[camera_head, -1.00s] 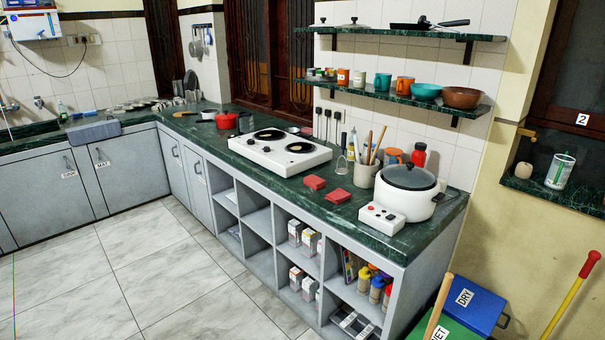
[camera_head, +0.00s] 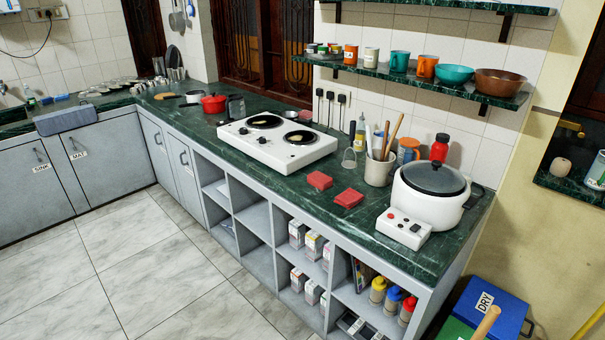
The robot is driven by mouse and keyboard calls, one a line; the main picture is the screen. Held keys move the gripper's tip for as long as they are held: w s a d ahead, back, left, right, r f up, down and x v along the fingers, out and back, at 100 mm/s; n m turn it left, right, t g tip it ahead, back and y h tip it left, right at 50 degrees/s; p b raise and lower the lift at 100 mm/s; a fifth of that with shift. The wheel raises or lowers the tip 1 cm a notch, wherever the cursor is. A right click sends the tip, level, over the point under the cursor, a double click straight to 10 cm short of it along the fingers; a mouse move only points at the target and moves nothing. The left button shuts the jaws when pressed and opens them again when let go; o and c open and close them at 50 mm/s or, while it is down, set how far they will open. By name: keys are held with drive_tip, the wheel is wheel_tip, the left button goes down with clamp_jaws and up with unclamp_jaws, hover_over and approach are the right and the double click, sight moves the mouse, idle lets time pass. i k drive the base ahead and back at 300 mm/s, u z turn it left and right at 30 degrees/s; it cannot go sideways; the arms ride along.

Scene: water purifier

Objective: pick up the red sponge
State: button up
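Two red, block-shaped things that look like sponges lie flat on the dark green counter (camera_head: 270,205), between the white two-burner stove and the white cooker. The left red sponge (camera_head: 319,180) is nearer the stove. The right red sponge (camera_head: 349,198) is nearer the cooker. They lie apart, with a small gap between them, and nothing covers them. My gripper and arm do not show in the head view.
The white stove (camera_head: 277,141) stands left of the sponges, the white cooker (camera_head: 430,195) right. A utensil crock (camera_head: 378,170) stands behind them. A shelf (camera_head: 420,80) with bowls and cups hangs above. The tiled floor (camera_head: 120,270) in front is clear.

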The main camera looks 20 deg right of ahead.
sight(316, 179)
drive_tip(key=u, duration=0.4)
drive_tip(key=i, duration=1)
drive_tip(key=u, duration=0.35)
